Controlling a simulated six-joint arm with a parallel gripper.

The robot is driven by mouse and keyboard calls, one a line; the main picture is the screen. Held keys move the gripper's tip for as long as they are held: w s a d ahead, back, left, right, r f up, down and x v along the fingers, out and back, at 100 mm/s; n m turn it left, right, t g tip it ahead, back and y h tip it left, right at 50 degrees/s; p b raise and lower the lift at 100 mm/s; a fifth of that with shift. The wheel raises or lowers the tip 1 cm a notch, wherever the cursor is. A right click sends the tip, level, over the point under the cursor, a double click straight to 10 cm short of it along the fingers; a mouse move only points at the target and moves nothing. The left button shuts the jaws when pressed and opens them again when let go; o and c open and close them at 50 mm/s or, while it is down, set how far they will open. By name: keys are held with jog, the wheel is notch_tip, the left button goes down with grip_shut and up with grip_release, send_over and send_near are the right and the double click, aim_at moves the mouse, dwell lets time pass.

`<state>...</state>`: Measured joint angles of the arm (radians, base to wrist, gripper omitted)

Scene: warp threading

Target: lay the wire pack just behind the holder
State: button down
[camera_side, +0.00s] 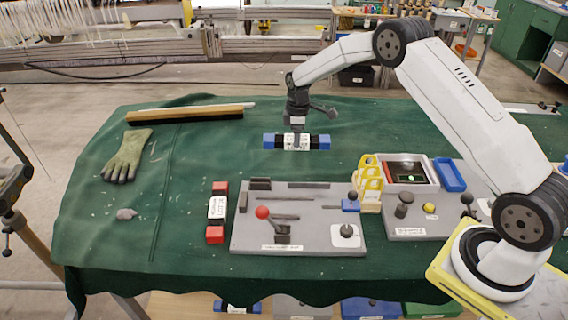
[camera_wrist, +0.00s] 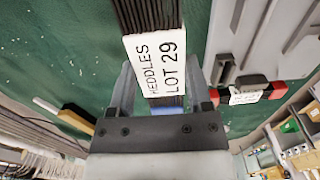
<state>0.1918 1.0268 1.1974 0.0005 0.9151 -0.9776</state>
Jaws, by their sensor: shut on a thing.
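The wire pack (camera_side: 323,142) is a dark bundle with blue ends and a white label; in the wrist view its label (camera_wrist: 155,48) reads "HEDDLES LOT 29". My gripper (camera_side: 296,136) is shut on its middle, and in the wrist view the two fingers (camera_wrist: 160,82) stand either side of it. The pack is level, running left to right behind the grey fixture board (camera_side: 300,238). I cannot tell whether it touches the green cloth. A yellow slotted rack (camera_side: 369,185) stands at the board's right edge; I cannot tell which of these is the holder.
A red-ended labelled pack (camera_side: 217,208) lies left of the board. The board carries a red-knobbed lever (camera_side: 263,213). A tray with a dark screen (camera_side: 407,172) and a blue bin (camera_side: 449,174) are at right. A glove (camera_side: 126,156) and brush (camera_side: 185,115) lie left; cloth between is clear.

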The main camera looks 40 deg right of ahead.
aim_at(296, 170)
jog(key=shift+f, duration=4.7)
jog(key=shift+f, duration=0.15)
grip_release()
notch_tip(296, 170, up, 12)
jog(key=shift+r, duration=0.1)
jog(key=shift+s+a+r, duration=0.1)
